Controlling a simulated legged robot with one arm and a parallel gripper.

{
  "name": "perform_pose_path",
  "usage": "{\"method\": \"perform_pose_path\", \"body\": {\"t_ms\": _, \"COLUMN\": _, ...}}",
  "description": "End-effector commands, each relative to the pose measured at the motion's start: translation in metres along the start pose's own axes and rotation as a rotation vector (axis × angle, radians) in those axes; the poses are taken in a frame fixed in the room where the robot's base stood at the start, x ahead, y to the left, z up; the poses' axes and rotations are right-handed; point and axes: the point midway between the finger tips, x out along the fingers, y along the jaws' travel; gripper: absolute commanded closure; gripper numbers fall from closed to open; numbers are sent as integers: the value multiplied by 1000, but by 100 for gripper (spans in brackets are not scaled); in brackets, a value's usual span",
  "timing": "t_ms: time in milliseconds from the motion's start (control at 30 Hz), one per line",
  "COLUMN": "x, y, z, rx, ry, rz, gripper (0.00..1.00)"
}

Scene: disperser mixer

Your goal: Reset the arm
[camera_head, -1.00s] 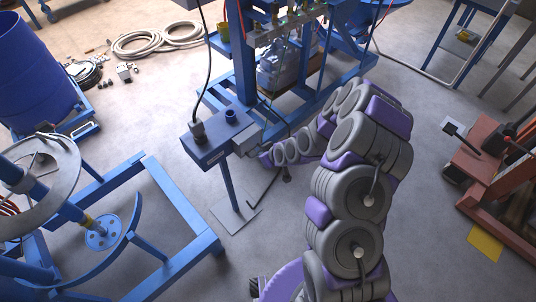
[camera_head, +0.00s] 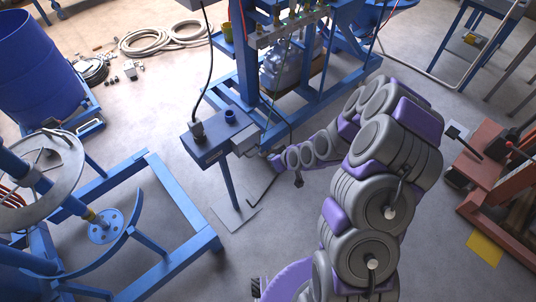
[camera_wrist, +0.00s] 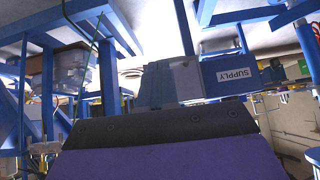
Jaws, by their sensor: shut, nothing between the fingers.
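My arm (camera_head: 372,190) reaches up from the bottom of the head view and folds over toward the middle. Its end, my gripper (camera_head: 277,162), is small there, just right of the grey box (camera_head: 244,146) on the blue control stand (camera_head: 212,137). I cannot tell from the head view whether they touch. In the wrist view my purple and dark gripper (camera_wrist: 165,127) fills the bottom, shut with nothing seen held. Behind it stand a grey box (camera_wrist: 170,82) and a blue part with a "SUPPLY" label (camera_wrist: 233,75).
The blue mixer frame (camera_head: 243,60) stands behind the stand. A blue barrel (camera_head: 38,70) and blue floor frame (camera_head: 180,200) are at left. A red-brown machine (camera_head: 490,170) is at right. Coiled hose (camera_head: 160,40) lies at the back. Floor right of the stand is mostly clear.

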Motion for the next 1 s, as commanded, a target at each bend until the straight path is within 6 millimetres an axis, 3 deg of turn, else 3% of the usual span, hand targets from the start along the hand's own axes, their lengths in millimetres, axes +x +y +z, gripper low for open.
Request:
{"method": "perform_pose_path", "body": {"t_ms": 400, "x": -46, "y": 0, "z": 33, "rx": 0, "ry": 0, "rz": 1, "gripper": 100}}
{"method": "perform_pose_path", "body": {"t_ms": 1000, "x": -60, "y": -3, "z": 36, "rx": -9, "ry": -39, "rz": 2, "gripper": 100}}
